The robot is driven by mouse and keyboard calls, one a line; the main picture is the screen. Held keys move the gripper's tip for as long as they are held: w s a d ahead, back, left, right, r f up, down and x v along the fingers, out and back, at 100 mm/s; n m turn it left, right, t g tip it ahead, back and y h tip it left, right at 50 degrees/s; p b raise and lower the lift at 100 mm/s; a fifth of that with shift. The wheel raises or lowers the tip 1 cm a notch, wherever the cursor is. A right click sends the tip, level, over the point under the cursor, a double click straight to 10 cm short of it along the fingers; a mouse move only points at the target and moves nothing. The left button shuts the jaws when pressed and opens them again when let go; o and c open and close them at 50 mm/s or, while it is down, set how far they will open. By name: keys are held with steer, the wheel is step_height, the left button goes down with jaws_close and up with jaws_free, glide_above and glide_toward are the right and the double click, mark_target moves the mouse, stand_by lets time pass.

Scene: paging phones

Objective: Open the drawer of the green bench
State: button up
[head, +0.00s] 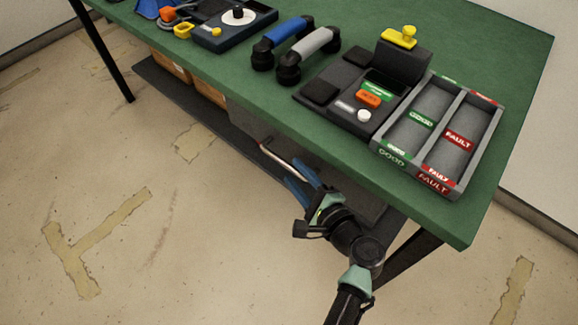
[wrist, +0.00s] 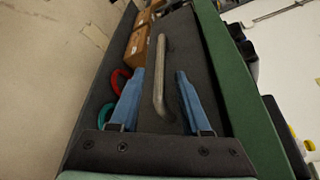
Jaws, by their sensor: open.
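The green bench (head: 350,165) crosses the upper right of the head view, with a dark grey drawer (head: 245,120) under its top. The drawer front (wrist: 187,35) also shows in the wrist view and looks closed. Its metal bar handle (wrist: 160,65) stands out from the front; in the head view the handle (head: 277,157) is just beyond my fingertips. My gripper (head: 294,172) is open, below the bench's front edge. In the wrist view its blue fingers lie on either side of the handle's near part, with gaps showing. Whether they touch it I cannot tell.
A grey tray (head: 451,181) marked GOOD and FAULT, a dark device (head: 345,112) and two handsets (head: 318,42) stand on the bench top. Wooden boxes (head: 170,65) sit on a low shelf. Red and green rings (wrist: 120,78) lie near my left finger. Floor at left is clear.

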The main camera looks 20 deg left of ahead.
steer(key=shift+x, duration=1.85)
jaws_close()
